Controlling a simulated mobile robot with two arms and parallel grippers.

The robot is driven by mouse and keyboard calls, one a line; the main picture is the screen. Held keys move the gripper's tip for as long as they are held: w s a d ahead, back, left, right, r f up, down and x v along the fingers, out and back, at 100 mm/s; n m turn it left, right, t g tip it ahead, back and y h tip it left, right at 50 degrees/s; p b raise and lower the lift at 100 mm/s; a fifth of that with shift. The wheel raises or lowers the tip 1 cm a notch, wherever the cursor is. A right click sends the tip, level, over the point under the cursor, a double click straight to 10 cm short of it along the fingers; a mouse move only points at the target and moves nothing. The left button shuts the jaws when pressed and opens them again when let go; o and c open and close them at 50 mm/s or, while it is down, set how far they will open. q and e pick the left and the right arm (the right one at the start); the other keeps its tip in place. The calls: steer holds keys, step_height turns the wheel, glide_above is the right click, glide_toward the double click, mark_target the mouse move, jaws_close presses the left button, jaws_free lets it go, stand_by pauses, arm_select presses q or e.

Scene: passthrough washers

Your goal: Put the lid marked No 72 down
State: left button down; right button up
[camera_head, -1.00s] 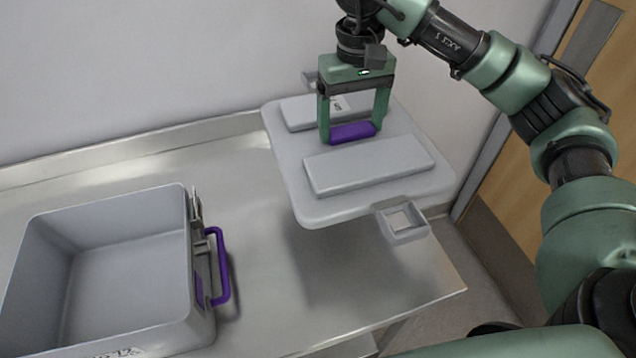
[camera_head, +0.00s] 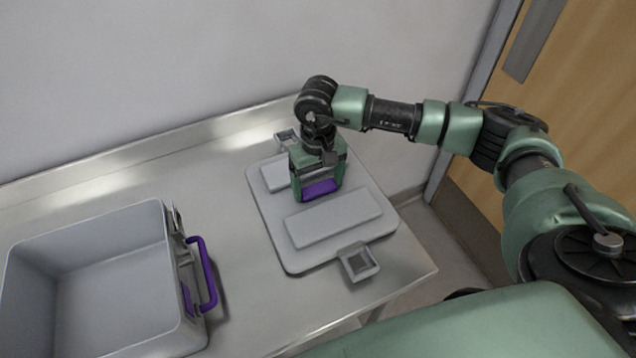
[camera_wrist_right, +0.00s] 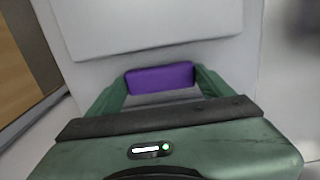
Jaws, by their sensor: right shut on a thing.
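The grey lid (camera_head: 281,247) is a flat plate with two raised panels, a purple handle (camera_head: 320,188) in its middle and square brackets at two ends. It lies level at or very near the steel table top, right of the open box; I cannot tell for sure if it touches. No number can be read on it now. My right gripper (camera_head: 318,187) is shut on the purple handle from above. In the right wrist view the handle (camera_wrist_right: 160,77) sits between the fingers, with the grey lid (camera_wrist_right: 240,85) beneath. My left gripper is not in view.
An open, empty grey box (camera_head: 100,262) with a purple side handle (camera_head: 203,275) stands on the steel table (camera_head: 232,305) at the left, with a gap to the lid. A wall with a raised ledge (camera_head: 110,165) runs behind. A wooden door (camera_head: 490,120) is at the right.

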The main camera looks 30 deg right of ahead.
steer(key=shift+w+f, duration=0.1)
steer(key=shift+f, duration=0.4)
steer(key=shift+f, duration=0.15)
steer(key=o, duration=2)
